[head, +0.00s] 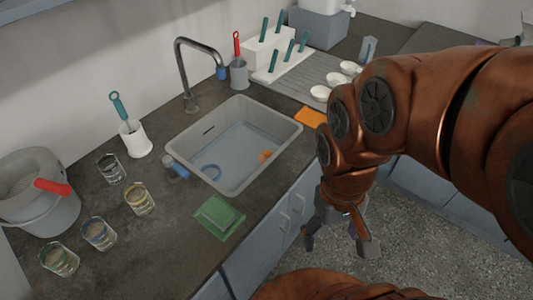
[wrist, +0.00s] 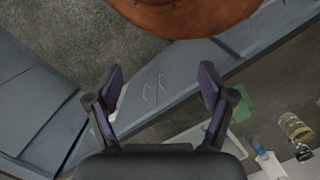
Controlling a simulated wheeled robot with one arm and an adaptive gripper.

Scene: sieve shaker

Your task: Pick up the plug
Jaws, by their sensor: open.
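The grey sink (head: 285,128) is set into the dark counter and looks to hold water. I cannot tell which of these, if either, is the plug. My gripper (head: 338,240) is open and empty, pointing down in front of the counter, over the floor and to the right of the sink. In the wrist view my open gripper (wrist: 162,78) has nothing between its fingers.
A curved tap (head: 187,70) rises behind the sink. A green pad (head: 219,216) and a blue-topped bottle (head: 175,168) are near its left side. Several glasses (head: 139,199) and a bucket (head: 40,205) stand at left. An orange cloth (head: 310,117) and white bowls (head: 320,93) are at right.

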